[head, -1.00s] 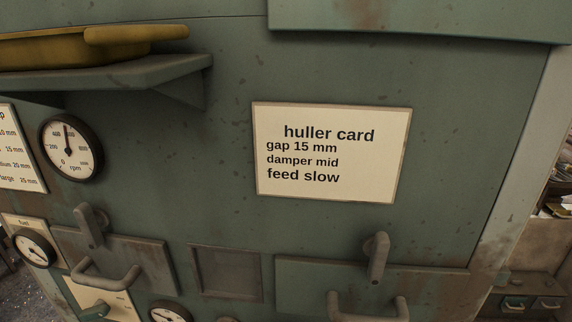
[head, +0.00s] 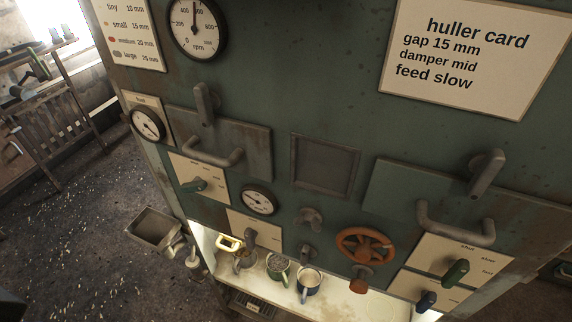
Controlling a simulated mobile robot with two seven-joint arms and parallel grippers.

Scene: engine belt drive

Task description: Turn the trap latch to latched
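Two grey latch levers show on the green machine front (head: 290,90). The left latch lever (head: 204,104) points up, slightly tilted, above a panel (head: 245,138) with a bar handle (head: 212,156). The right latch lever (head: 486,172) also stands roughly upright, leaning a little, above a larger panel (head: 395,190) with its own bar handle (head: 455,226). I see no label naming either one as the trap latch, so I cannot tell which it is or whether it is latched. Neither of my grippers is in view.
Cups, including a blue mug (head: 309,284), stand on a lit shelf (head: 345,304). Floor at left (head: 75,235) is largely open.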

